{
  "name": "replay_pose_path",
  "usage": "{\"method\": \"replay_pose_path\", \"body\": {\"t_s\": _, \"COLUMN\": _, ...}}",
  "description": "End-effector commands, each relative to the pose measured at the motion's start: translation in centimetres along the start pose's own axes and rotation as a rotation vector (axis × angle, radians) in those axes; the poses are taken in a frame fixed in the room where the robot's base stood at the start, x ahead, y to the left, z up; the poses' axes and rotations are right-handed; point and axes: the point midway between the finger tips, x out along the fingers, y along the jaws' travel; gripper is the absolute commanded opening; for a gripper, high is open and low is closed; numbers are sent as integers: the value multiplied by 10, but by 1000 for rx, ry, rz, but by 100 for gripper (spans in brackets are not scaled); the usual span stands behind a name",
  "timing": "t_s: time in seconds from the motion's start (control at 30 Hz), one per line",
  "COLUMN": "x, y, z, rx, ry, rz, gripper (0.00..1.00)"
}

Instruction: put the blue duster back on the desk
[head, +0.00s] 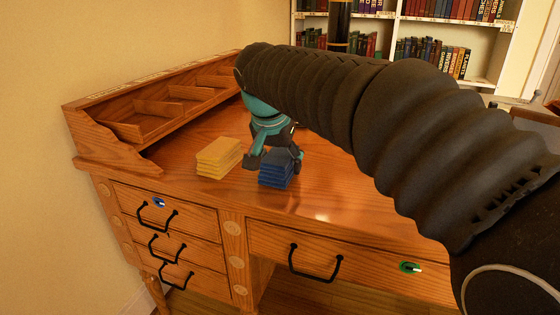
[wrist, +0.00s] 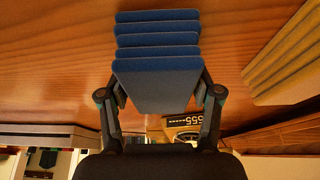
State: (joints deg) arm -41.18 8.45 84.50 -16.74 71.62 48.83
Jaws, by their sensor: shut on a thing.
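The blue duster (head: 276,171) is a ribbed blue block at the front of the wooden desk (head: 318,192), right of a yellow duster. My gripper (head: 273,158) is over it, with its fingers on either side. In the wrist view the blue duster (wrist: 157,60) sits between the two fingertips of my gripper (wrist: 160,92), which are shut on it. The desk surface lies close behind it in that view. I cannot tell whether its underside touches the desk. My arm hides part of the desk's back and right.
A ribbed yellow duster (head: 219,158) stands just left of the blue one; it also shows in the wrist view (wrist: 285,65). A wooden compartment rack (head: 150,122) runs along the desk's left and back. Bare desk lies to the right. Drawers with black handles (head: 315,264) are below.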

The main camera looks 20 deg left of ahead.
Motion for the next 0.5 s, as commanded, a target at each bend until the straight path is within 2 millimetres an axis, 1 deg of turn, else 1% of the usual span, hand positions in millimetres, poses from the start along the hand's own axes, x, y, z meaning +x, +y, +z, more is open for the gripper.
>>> {"method": "replay_pose_path", "body": {"t_s": 0.1, "x": 4, "y": 0, "z": 2, "rx": 0, "ry": 0, "rz": 0, "gripper": 36}}
{"method": "replay_pose_path", "body": {"t_s": 0.13, "x": 3, "y": 0, "z": 1, "rx": 0, "ry": 0, "rz": 0, "gripper": 71}}
{"method": "replay_pose_path", "body": {"t_s": 0.17, "x": 2, "y": 0, "z": 1, "rx": 0, "ry": 0, "rz": 0, "gripper": 79}}
{"method": "replay_pose_path", "body": {"t_s": 0.2, "x": 2, "y": 0, "z": 1, "rx": 0, "ry": 0, "rz": 0, "gripper": 89}}
{"method": "replay_pose_path", "body": {"t_s": 0.5, "x": 2, "y": 0, "z": 1, "rx": 0, "ry": 0, "rz": 0, "gripper": 89}}
